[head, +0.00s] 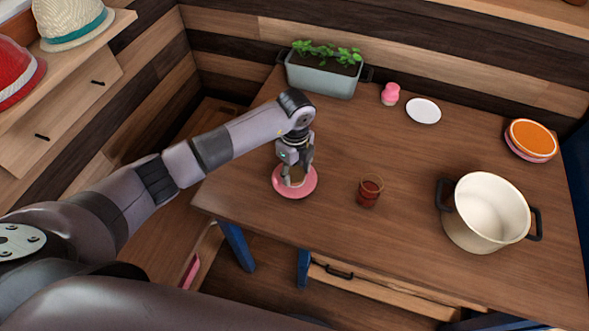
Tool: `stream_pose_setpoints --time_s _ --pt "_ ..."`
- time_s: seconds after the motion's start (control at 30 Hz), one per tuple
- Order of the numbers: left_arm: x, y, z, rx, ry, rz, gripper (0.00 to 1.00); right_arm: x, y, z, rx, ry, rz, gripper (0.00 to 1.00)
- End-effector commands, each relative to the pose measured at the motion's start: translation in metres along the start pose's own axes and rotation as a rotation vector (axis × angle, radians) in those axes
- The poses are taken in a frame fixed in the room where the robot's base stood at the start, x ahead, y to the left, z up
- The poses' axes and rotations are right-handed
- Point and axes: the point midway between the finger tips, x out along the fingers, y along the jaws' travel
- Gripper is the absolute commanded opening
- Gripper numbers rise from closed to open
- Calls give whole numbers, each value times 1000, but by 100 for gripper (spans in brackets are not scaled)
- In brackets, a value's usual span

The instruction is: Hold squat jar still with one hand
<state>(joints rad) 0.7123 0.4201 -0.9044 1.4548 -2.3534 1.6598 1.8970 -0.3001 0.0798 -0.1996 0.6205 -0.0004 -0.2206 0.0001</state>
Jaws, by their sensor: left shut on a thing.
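My left gripper (294,180) points down over a round pink plate (312,184) near the table's left front edge. Its fingers are shut on a small tan-brown thing, which I take to be the squat jar (297,175). The fingers and wrist hide most of it, so I cannot tell its full shape or whether it has a lid. It appears to be on or just above the plate. My right gripper is not in view.
A dark red glass jar (369,192) stands to the right of the plate. A cream pot (478,232) with dark handles is farther right. A planter (322,77), a pink shaker-like item (390,94), a white plate (423,111) and stacked orange-and-pink plates (531,139) stand behind. The table's middle is clear.

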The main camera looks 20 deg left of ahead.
Motion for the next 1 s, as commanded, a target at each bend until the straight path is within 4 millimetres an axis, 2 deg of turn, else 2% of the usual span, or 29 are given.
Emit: stream_pose_setpoints --time_s 0.43,0.47,0.73,1.0 --pt "9 0 0 1 0 0 12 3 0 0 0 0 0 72" --pt "8 0 0 1 0 -1 47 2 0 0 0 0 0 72" --pt "8 0 0 0 0 -1 65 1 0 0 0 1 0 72" --pt "7 0 0 0 0 -1 65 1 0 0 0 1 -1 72"
